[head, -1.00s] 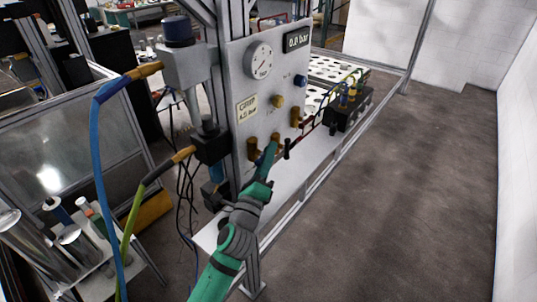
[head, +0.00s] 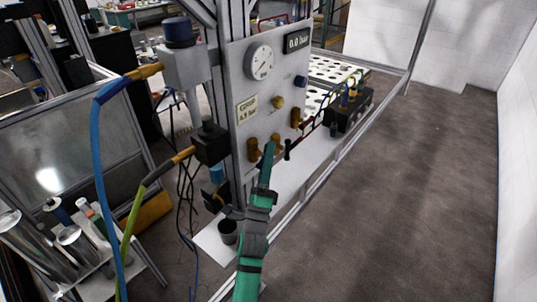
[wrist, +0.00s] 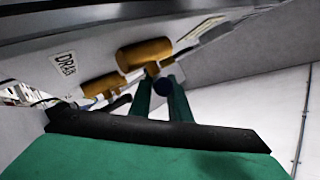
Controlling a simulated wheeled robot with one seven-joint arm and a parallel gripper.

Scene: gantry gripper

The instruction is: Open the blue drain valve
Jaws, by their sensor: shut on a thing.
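In the wrist view the blue drain valve (wrist: 163,87) is a small dark-blue knob under a brass fitting (wrist: 145,53), with a DRAIN label (wrist: 63,64) on the panel to its left. The two green fingers of my gripper (wrist: 161,81) are shut on the knob, one on each side. In the head view my gripper (head: 268,149) reaches up to the lower brass fittings on the grey panel (head: 240,135). The gripped knob is hidden there, so how far it is turned cannot be told.
The panel carries a round gauge (head: 260,62), a display reading 0.0 bar (head: 297,40) and another blue knob (head: 300,80). Blue and green hoses (head: 98,175) hang at the left. A dark cup (head: 228,232) stands below the panel. Floor at the right is clear.

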